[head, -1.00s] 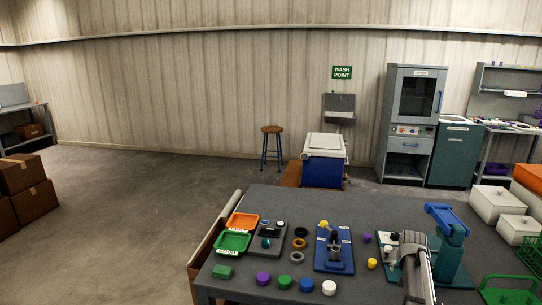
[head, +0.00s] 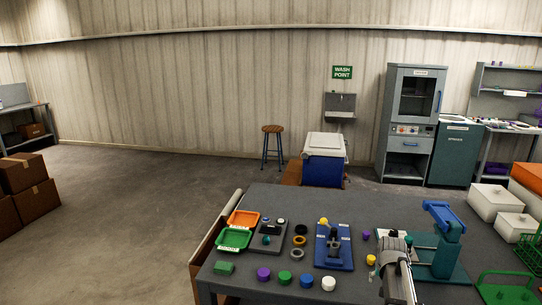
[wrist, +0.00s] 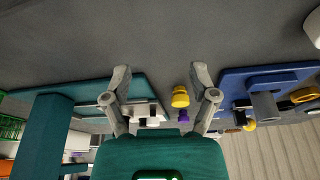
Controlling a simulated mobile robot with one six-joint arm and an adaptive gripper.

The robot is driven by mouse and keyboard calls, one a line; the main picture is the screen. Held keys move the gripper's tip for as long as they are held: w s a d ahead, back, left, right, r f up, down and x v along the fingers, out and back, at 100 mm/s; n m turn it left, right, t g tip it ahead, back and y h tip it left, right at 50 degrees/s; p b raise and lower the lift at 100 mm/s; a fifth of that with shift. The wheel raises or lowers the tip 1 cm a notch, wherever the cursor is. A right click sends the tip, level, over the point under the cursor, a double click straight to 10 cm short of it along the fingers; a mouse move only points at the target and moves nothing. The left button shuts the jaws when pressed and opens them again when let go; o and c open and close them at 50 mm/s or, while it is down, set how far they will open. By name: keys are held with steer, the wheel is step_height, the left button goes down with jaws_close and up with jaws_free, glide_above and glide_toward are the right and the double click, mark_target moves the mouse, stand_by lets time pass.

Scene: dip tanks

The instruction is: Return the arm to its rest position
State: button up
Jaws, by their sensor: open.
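My gripper (wrist: 160,78) shows in the wrist view with its two fingers spread apart and nothing between the tips. Bare grey table top lies beyond the tips. A yellow piece (wrist: 180,97) and a small purple piece (wrist: 184,116) show just left of the right finger in that view. In the head view my arm reaches over the right part of the table (head: 330,205), left of the teal press with a blue top (head: 443,222). The fingertips cannot be made out clearly there.
A blue fixture (head: 347,256) stands left of my arm. Several coloured caps, including a white one (head: 328,284), line the front edge. Orange (head: 244,218) and green (head: 233,239) trays sit at the left. White boxes (head: 490,198) and a green basket (head: 524,252) stand at the right.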

steer(key=s+a+n+g+y, duration=0.1)
steer(key=s+a+n+g, duration=0.2)
steer(key=s+a, duration=1.3)
steer(key=a+n, duration=0.1)
steer(key=a, duration=0.3)
steer(key=shift+s+f, duration=0.35)
steer(key=shift+a, duration=0.1)
stand_by(0.7)
